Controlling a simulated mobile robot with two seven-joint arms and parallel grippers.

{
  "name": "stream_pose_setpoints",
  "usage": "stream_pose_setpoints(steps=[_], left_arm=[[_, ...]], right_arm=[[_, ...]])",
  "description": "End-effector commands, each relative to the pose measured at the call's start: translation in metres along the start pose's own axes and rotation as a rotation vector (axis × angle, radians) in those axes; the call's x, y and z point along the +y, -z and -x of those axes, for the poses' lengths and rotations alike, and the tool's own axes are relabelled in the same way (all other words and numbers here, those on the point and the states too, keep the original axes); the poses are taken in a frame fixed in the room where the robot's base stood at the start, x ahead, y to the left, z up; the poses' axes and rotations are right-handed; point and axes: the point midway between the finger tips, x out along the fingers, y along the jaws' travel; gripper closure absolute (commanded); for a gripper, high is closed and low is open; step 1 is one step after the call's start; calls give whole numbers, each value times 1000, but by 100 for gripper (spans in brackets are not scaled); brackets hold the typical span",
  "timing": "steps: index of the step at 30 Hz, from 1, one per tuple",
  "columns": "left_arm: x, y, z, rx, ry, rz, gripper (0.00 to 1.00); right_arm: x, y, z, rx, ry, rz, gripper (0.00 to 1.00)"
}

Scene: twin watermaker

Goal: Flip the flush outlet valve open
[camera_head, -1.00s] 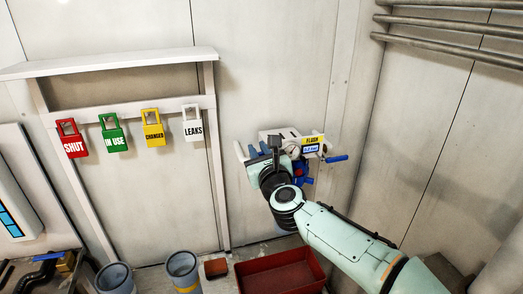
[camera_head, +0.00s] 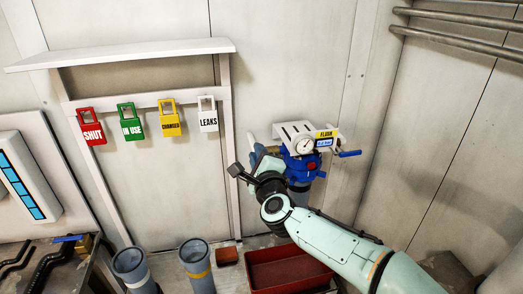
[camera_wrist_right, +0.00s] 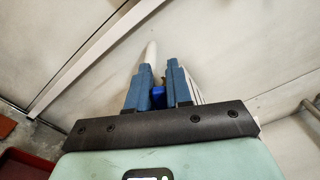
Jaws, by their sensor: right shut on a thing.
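The flush unit on the back wall has a white bracket (camera_head: 291,129), a round gauge (camera_head: 305,146), a blue housing (camera_head: 303,168) and a yellow FLUSH label (camera_head: 326,133). A blue lever (camera_head: 350,153) sticks out level from its right side. My right gripper (camera_head: 258,152) is at the unit's left side. Its blue fingers (camera_wrist_right: 156,88) are shut on a small blue handle (camera_wrist_right: 158,97), seen between them in the right wrist view. A white pipe (camera_wrist_right: 151,52) runs beyond the fingertips. Most of the held handle is hidden by the fingers. My left gripper is out of view.
Red, green, yellow and white tags (camera_head: 208,118) hang from a rail under a shelf (camera_head: 130,53) to the left. Grey cylinders (camera_head: 195,258) and a red tray (camera_head: 278,270) stand below. Pipes (camera_head: 460,30) run along the upper right wall.

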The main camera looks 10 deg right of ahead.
Motion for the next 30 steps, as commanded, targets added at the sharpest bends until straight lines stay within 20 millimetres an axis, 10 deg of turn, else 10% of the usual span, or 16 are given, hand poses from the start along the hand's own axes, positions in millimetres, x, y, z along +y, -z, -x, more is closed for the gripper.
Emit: stream_pose_setpoints(steps=[30], left_arm=[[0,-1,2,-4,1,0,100]], right_arm=[[27,6,0,-2,-8,459,100]])
